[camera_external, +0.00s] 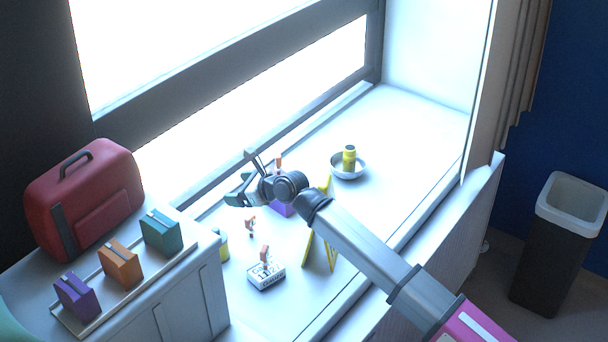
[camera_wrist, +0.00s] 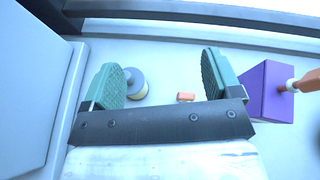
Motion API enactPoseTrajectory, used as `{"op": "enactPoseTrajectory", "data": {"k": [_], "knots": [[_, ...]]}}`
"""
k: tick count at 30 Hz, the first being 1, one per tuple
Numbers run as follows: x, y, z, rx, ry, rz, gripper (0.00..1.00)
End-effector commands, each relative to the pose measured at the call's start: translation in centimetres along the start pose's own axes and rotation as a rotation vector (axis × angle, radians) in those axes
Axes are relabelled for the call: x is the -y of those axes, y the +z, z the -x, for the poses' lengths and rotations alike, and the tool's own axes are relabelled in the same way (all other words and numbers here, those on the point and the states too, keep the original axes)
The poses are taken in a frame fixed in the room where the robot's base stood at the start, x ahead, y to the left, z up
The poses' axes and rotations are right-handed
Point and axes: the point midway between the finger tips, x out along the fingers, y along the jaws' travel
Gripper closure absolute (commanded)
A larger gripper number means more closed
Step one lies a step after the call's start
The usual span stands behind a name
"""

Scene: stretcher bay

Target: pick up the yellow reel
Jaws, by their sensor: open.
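The yellow reel (camera_wrist: 139,95) shows in the wrist view just right of my left finger, which hides part of it. It has a yellow band and a grey disc-shaped end. In the external view a small yellow cylinder (camera_external: 223,247), which seems to be the same reel, stands beside the low cabinet and is partly hidden by it. My gripper (camera_external: 243,178) is open and empty, held above the sill and apart from the reel. Its two green fingers (camera_wrist: 162,62) are spread wide in the wrist view.
A purple box (camera_wrist: 266,92) stands right of my fingers. A small orange piece (camera_wrist: 186,97) lies between them. A white lettered box (camera_external: 266,277), a yellow stand (camera_external: 308,250) and a bowl (camera_external: 345,172) holding a yellow container are on the sill. The cabinet (camera_external: 185,300) borders it.

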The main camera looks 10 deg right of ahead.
Motion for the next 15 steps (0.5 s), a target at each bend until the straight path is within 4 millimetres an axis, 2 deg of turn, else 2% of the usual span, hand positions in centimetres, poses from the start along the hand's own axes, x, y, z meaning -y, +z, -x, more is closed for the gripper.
{"op": "enactPoseTrajectory", "data": {"k": [1,3,6,9,15], "knots": [[-2.2,-0.3,-1.8,-0.009,0.021,-0.027,0.16],[-4.4,-0.8,-3.3,-0.019,0.041,-0.063,0.16],[-6.4,-1.2,-4.5,-0.028,0.057,-0.097,0.16],[-7.3,-1.6,-5.1,-0.032,0.064,-0.111,0.16],[-7.5,-3.6,-5.8,-0.034,0.063,-0.114,0.16]]}}
